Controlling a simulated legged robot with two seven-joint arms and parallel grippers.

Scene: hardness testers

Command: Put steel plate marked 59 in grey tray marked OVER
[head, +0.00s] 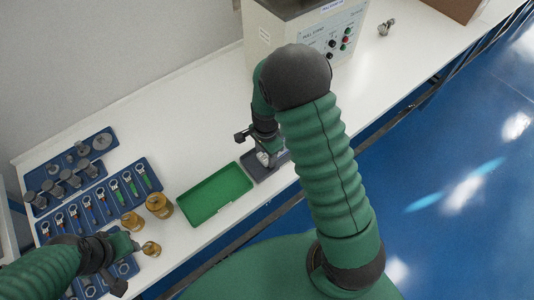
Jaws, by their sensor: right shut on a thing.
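My right arm reaches over the white bench and bends down. Its gripper (264,157) is low over a dark grey tray (258,175), just right of a green tray (215,193). The right gripper is shut on a small pale metal thing, probably the steel plate, mostly hidden by the gripper and arm. I cannot read 59 or OVER anywhere. The right part of the grey tray is hidden behind my arm. My left gripper (132,243) is at the lower left, beside a small brass piece (151,248); its jaws are too small to judge.
Blue racks with grey weights (70,160) and handled tools (95,205) lie at the left. Brass weights (159,205) stand left of the green tray. A tester box (300,35) with knobs stands at the back. The bench's front edge runs close to the trays.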

